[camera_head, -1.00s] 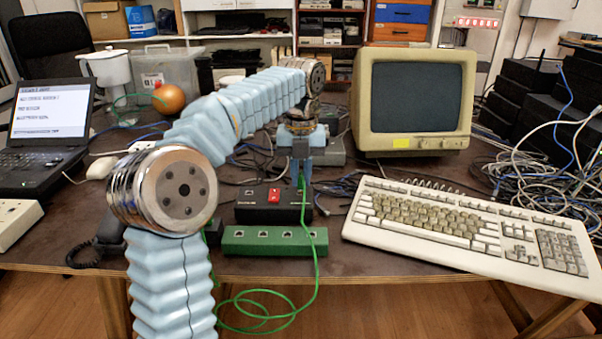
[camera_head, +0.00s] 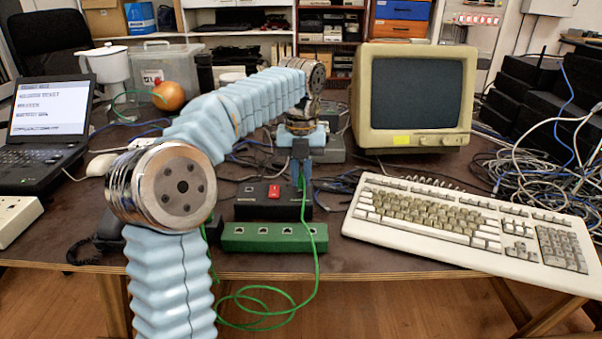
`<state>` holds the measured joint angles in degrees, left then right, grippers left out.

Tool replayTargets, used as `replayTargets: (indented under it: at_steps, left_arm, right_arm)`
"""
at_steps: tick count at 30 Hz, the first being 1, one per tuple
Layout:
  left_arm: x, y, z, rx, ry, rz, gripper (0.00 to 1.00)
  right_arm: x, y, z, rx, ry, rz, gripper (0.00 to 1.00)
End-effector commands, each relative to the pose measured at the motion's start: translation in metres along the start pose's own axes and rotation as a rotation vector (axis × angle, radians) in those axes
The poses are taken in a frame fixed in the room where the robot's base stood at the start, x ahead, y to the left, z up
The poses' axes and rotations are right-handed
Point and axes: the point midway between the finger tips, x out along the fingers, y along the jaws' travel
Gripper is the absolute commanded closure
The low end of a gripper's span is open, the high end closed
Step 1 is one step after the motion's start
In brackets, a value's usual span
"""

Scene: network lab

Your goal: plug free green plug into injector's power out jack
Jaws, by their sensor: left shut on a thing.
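My left gripper (camera_head: 302,178) points down over the right end of a black box and is shut on the green plug (camera_head: 302,187), of which little shows. The plug's green cable (camera_head: 316,262) runs down past the table's front edge into loops. The black box (camera_head: 254,211), with a red patch on top and small labels, looks like the injector. I cannot tell whether the plug touches it; its jack is too small to make out. A green block (camera_head: 272,245) with several sockets along its top sits in front. My right gripper is not in view.
A beige keyboard (camera_head: 440,222) lies to the right, with a CRT monitor (camera_head: 415,100) behind it. A laptop (camera_head: 48,115) is at the left. Tangled cables (camera_head: 540,165) lie at the far right. My left arm covers the table left of the boxes.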

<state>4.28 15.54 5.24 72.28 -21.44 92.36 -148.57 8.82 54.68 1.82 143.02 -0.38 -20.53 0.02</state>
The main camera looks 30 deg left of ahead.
Motion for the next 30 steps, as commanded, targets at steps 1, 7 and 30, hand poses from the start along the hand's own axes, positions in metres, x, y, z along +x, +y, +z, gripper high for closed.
replayTargets:
  at_steps: [1, 7, 30]
  left_arm:
    - [0.0, 0.0, 0.0, 0.0, 0.0, 0.0, 1.0]
    - [0.0017, 0.0, 0.0, 0.0, 0.0, 0.0, 1.0]
    - [0.0061, -0.0001, 0.0, 0.0, 0.0, 0.0, 0.55]
  right_arm:
    - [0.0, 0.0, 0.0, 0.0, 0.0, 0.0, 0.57]
    - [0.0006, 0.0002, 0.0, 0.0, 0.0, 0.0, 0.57]
    - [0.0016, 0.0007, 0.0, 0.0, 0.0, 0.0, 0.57]
